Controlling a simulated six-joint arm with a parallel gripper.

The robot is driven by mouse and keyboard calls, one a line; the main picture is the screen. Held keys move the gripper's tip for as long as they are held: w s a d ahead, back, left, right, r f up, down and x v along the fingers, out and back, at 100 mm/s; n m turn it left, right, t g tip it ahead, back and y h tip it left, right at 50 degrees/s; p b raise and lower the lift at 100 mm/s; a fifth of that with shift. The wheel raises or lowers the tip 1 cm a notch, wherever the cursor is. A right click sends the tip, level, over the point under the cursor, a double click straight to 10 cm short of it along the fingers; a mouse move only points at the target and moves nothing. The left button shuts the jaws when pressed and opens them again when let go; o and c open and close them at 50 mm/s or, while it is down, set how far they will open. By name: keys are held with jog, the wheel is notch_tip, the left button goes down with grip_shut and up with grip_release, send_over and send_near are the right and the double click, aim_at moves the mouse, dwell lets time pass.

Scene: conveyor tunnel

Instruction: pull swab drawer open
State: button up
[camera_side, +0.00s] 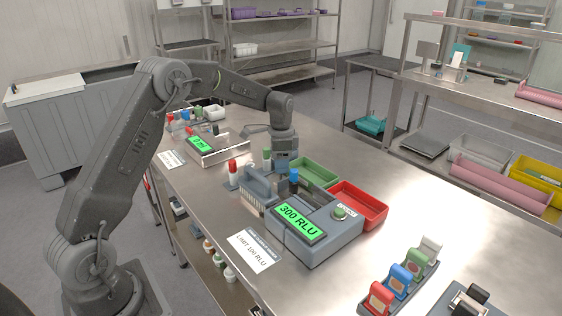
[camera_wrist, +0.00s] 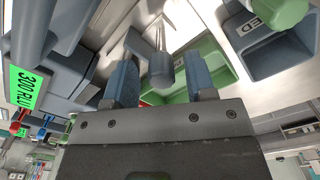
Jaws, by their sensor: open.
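The grey reader unit (camera_side: 325,238) stands on the steel bench with a green "300 RLU" display (camera_side: 298,220) and a green button (camera_side: 340,212). The display also shows at the left of the wrist view (camera_wrist: 25,88). My gripper (camera_side: 285,168) points down at the back of the unit; its fingertips are not clear in the side view. In the wrist view my gripper (camera_wrist: 160,82) has its two blue-grey fingers apart. A grey rounded knob (camera_wrist: 161,70) shows between them; I cannot tell whether they touch it. I cannot make out the swab drawer for certain.
A green tray (camera_side: 318,172) and a red tray (camera_side: 358,206) sit close behind the unit. A comb-like rack (camera_side: 256,190) and capped vials stand at its left. Coloured blocks (camera_side: 402,277) stand at the front right. Bench space right of the red tray is clear.

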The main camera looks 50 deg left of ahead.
jog(key=shift+r, duration=0.1)
notch_tip(320, 180, up, 14)
dwell(0.5)
jog(key=s+d+r+n+t, duration=0.1)
jog(key=s+d+r+n, duration=0.15)
jog(key=s+d, duration=0.35)
jog(key=s+d+r+n+t, duration=0.15)
jog(key=s+d+r, duration=0.3)
jog(key=s, duration=0.45)
jog(key=s+d+f+n+t, duration=0.1)
jog(key=s+d+f, duration=0.2)
jog(key=s, duration=0.5)
jog(key=s+d+f+n+t, duration=0.1)
jog(key=s+d+f+t, duration=0.1)
jog(key=s, duration=0.6)
jog(key=shift+d+f+n, duration=0.4)
jog(key=shift+d+f, duration=0.15)
jog(key=shift+f, duration=0.2)
